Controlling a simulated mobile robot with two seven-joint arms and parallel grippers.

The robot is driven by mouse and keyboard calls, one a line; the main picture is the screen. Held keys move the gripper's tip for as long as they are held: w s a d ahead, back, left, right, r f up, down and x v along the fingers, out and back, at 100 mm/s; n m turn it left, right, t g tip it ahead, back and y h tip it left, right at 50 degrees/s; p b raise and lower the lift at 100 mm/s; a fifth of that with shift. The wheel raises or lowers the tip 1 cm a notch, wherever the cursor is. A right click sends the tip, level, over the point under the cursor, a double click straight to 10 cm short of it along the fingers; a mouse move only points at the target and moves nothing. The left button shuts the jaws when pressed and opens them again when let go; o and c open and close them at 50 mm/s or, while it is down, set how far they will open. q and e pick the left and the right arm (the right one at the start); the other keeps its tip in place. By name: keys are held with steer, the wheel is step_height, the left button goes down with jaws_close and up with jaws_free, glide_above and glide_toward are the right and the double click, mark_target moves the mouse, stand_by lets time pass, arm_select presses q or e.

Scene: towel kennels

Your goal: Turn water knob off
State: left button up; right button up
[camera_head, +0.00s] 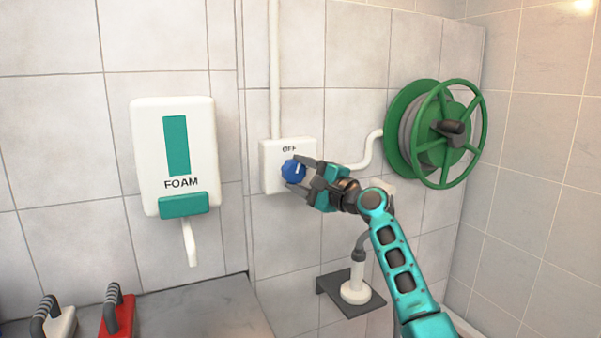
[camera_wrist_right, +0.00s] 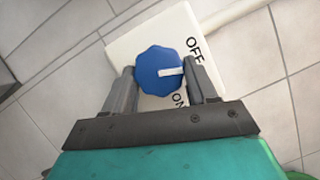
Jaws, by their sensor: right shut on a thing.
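The blue water knob (camera_head: 293,170) sits on a white wall box (camera_head: 270,155) with the word OFF printed above it. In the right wrist view the knob (camera_wrist_right: 162,66) shows a white pointer mark, and the box (camera_wrist_right: 124,48) carries the words OFF and ON. The mark points toward the side with the lettering, between the two words. My right gripper (camera_head: 298,172) is at the knob, with one finger on either side of it, shut on it. My left gripper is not in view.
A foam dispenser (camera_head: 147,140) hangs on the wall to the left. A green hose reel (camera_head: 406,128) is mounted to the right. Below my right arm a nozzle (camera_head: 356,290) stands on a dark bracket (camera_head: 327,286).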

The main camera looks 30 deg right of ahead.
steer(key=shift+r+n+g+p, duration=0.15)
steer(key=shift+n+g+p, duration=0.25)
steer(key=shift+n, duration=0.45)
steer(key=shift+r+n+g+p, duration=0.2)
steer(key=shift+n+p, duration=0.25)
steer(key=shift+n, duration=0.4)
steer(key=shift+f, duration=0.1)
steer(key=o, duration=1)
steer(key=shift+o, duration=0.2)
steer(key=shift+f, duration=0.1)
steer(key=shift+s, duration=0.1)
steer(key=b+v, duration=0.1)
steer(key=v, duration=1.1)
steer(key=shift+s, duration=0.4)
steer(key=shift+d, duration=0.1)
